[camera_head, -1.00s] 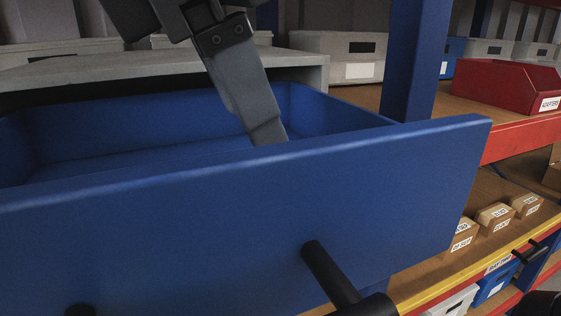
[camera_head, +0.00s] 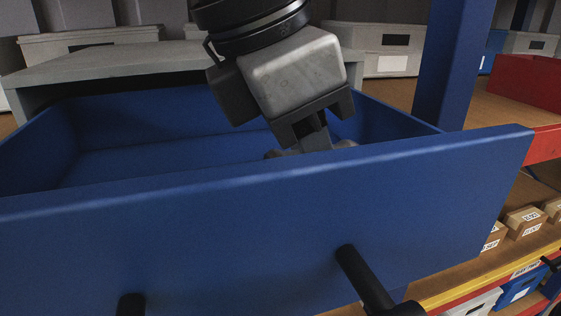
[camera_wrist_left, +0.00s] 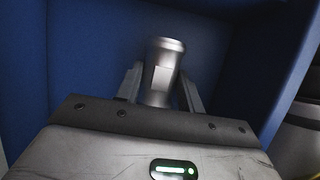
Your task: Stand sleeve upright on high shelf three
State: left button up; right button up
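A blue drawer (camera_head: 250,230) stands pulled open, its front panel facing me. My left gripper (camera_head: 317,148) reaches down into it, its fingertips partly hidden by the front panel. In the left wrist view a shiny metal sleeve (camera_wrist_left: 164,72) with a pale label lies between the two fingers of the left gripper (camera_wrist_left: 160,85). Small rounded parts of it show either side of the fingers in the head view (camera_head: 345,144). Whether both fingers press on it is unclear. My right gripper is not in view. Shelf three cannot be identified.
A blue upright post (camera_head: 450,70) stands right of the drawer. Grey bins (camera_head: 378,52) stand behind, and a red bin (camera_head: 528,82) sits on the right shelf. Small labelled boxes (camera_head: 524,220) lie on a lower shelf. Black handle parts (camera_head: 362,278) stick out from the drawer front.

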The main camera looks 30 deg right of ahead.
pick_arm(q)
jog(key=shift+r, duration=0.1)
jog(key=shift+c, duration=0.6)
jog(key=shift+r, duration=0.1)
jog(key=shift+r, duration=0.2)
notch_tip(320, 180, up, 2)
jog(key=shift+r, duration=0.1)
jog(key=a+r+b, duration=0.2)
jog(key=a+r, duration=0.8)
jog(key=a, duration=0.4)
jog(key=shift+s+b, duration=0.15)
jog(key=shift+b, duration=0.25)
jog(key=shift+r, duration=0.1)
